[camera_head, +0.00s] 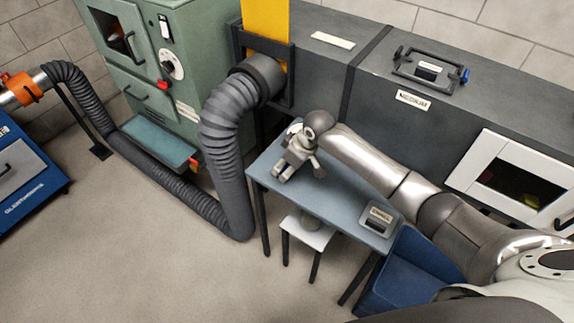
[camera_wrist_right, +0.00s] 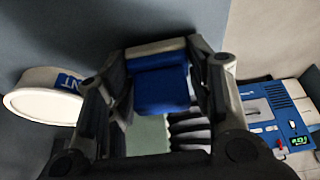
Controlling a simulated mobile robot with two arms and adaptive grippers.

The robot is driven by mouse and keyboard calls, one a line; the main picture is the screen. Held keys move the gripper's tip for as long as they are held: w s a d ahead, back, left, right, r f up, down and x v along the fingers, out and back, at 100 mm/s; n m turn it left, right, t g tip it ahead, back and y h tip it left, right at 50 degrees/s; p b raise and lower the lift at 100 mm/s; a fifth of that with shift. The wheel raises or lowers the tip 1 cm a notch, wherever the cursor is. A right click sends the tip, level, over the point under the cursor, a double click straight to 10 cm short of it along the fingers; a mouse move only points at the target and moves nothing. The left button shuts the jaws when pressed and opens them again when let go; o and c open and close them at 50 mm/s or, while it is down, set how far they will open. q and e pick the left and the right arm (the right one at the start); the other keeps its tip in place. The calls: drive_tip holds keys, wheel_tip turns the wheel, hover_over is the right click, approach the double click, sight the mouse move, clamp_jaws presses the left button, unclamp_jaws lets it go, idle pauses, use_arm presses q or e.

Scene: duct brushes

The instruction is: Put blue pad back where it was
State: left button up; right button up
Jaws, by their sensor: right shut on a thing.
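The blue pad (camera_wrist_right: 160,90) sits between the fingers of my right gripper (camera_wrist_right: 164,62) in the right wrist view, with a grey strip along its upper edge. My right gripper is shut on it. In the head view my right gripper (camera_head: 290,174) is over the left end of the blue-grey table (camera_head: 345,190); the pad cannot be made out there. My left gripper is not in view.
A white round container (camera_wrist_right: 42,105) with a blue label is left of the gripper in the wrist view. A small labelled box (camera_head: 380,217) is on the table's right end. A ribbed duct (camera_head: 222,130) passes left of the table. A white stool (camera_head: 309,232) stands below.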

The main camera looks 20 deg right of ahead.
drive_tip(key=shift+f, duration=0.2)
drive_tip(key=shift+f, duration=0.1)
drive_tip(key=o, duration=0.9)
drive_tip(key=v, duration=1.2)
drive_tip(key=shift+a+r, duration=0.1)
drive_tip(key=shift+r, duration=0.1)
